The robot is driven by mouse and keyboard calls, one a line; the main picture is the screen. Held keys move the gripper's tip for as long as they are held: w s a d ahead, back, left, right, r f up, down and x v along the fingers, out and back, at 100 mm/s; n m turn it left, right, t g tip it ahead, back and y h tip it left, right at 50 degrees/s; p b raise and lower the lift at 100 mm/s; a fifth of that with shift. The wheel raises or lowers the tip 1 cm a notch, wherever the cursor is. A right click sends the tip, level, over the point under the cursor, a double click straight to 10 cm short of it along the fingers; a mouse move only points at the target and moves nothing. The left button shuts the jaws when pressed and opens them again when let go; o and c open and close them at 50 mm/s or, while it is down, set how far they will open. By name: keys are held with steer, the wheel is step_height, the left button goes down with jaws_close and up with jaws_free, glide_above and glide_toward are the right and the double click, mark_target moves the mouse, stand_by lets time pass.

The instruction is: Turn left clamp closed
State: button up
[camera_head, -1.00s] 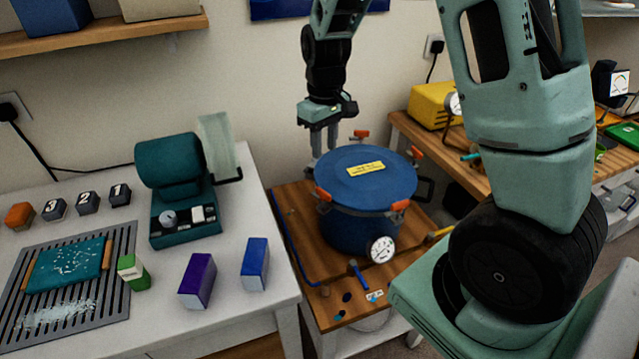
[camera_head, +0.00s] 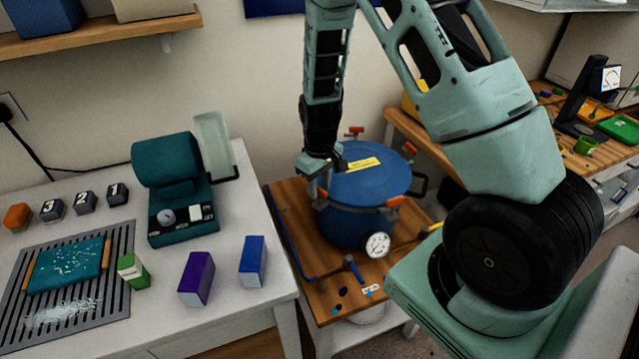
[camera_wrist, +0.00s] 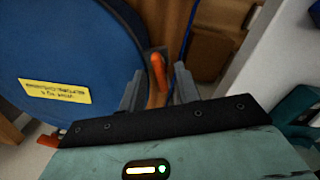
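The blue round pot (camera_head: 362,185) with a yellow label stands on the wooden stand. Its orange-handled clamps show at the back (camera_head: 355,131), the right rear (camera_head: 409,147) and the front right (camera_head: 394,201). The left clamp is mostly hidden behind my gripper (camera_head: 317,188) in the head view. In the wrist view an orange clamp handle (camera_wrist: 158,72) stands between the two fingers of my gripper (camera_wrist: 160,78). The fingers are apart, with a gap showing at least on the right side. Whether either finger touches the handle I cannot tell. Another orange clamp (camera_wrist: 48,140) shows at lower left.
A gauge (camera_head: 377,245) and a blue valve handle (camera_head: 354,267) sit at the pot's front. The white table (camera_head: 235,318) on the left holds a teal machine (camera_head: 178,190) and several small boxes. A wooden bench (camera_head: 400,125) stands behind right.

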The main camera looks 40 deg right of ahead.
jaws_close()
steer(key=shift+m, duration=0.3)
steer(key=m, duration=0.3)
steer(key=shift+m, duration=0.3)
steer(key=m, duration=0.4)
steer(key=shift+r+m+p, duration=0.1)
steer(key=shift+m+p, duration=0.2)
steer(key=shift+p, duration=0.05)
steer(key=m+p, duration=0.1)
steer(key=m, duration=0.3)
steer(key=shift+m, duration=0.3)
steer(key=shift+w+m+p, duration=0.1)
steer(key=shift+m+p, duration=0.5)
steer(key=shift+m, duration=1.6)
